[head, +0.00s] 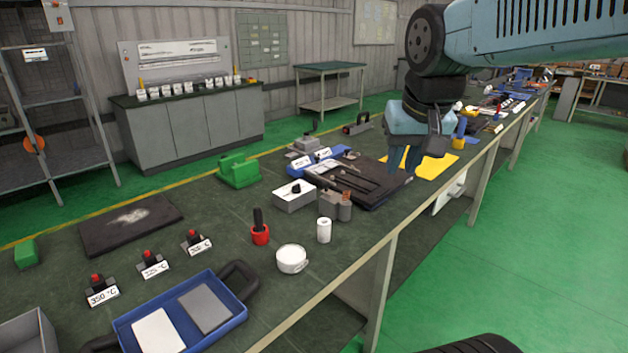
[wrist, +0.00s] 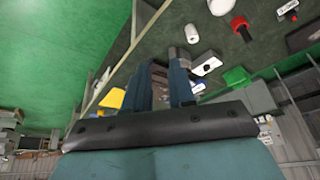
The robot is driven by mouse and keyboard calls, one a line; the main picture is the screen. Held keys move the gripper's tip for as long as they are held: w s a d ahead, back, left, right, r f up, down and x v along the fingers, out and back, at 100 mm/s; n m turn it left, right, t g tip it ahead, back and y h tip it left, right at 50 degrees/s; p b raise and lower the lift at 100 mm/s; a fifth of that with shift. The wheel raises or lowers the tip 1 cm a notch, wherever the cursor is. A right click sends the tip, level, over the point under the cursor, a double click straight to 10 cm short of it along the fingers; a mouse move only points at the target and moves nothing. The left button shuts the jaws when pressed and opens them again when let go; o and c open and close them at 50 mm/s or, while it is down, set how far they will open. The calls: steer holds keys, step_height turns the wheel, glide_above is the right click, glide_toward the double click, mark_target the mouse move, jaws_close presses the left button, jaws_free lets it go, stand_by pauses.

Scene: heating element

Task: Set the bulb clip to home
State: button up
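I cannot pick out the bulb clip with certainty; no part in view is clearly marked as one. My gripper (head: 404,162) hangs with its blue fingers pointing down, over the far right end of a dark tray (head: 385,192) on the bench. In the wrist view my gripper (wrist: 161,68) shows two fingers apart with nothing visible held between them. A grey metal fixture (head: 335,205) with a small brown top stands in front of the tray. A white-topped box with a black knob (head: 293,195) stands to its left.
A blue tray (head: 235,309), several red-knobbed labelled pieces (head: 153,265) and a green block (head: 238,171) lie left. A yellow sheet (head: 430,163) lies right of my gripper.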

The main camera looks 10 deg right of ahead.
steer(key=w+r+m, duration=0.1)
steer(key=w, duration=0.3)
steer(key=w+g, duration=0.1)
steer(key=w, duration=0.3)
steer(key=w+a+r+m+g+h, duration=0.1)
steer(key=w, duration=0.4)
steer(key=shift+w+r+m, duration=0.1)
steer(key=shift+r+m, duration=0.2)
steer(key=shift+r, duration=0.05)
jaws_close()
steer(key=w+a+f+m+g+h, duration=0.1)
steer(key=w+a+f+m, duration=0.15)
steer(key=w, duration=0.55)
steer(key=w+a+f+m+g+h, duration=0.1)
steer(key=w+a+f+h, duration=0.15)
steer(key=w, duration=0.55)
steer(key=w+a+f+m+g+h, duration=0.1)
steer(key=w+a+f+m+g, duration=0.2)
steer(key=w, duration=0.6)
steer(key=w+a+f+m+h, duration=0.2)
steer(key=w+a+f, duration=0.55)
steer(key=f, duration=0.45)
steer(key=x, duration=1)
steer(key=shift+w, duration=0.3)
steer(key=shift+s+d+r, duration=0.2)
steer(key=shift+s+d, duration=0.4)
steer(key=shift+s, duration=0.2)
steer(key=shift+s+d+r, duration=0.15)
steer(key=shift+s+d, duration=0.4)
steer(key=shift+s, duration=0.25)
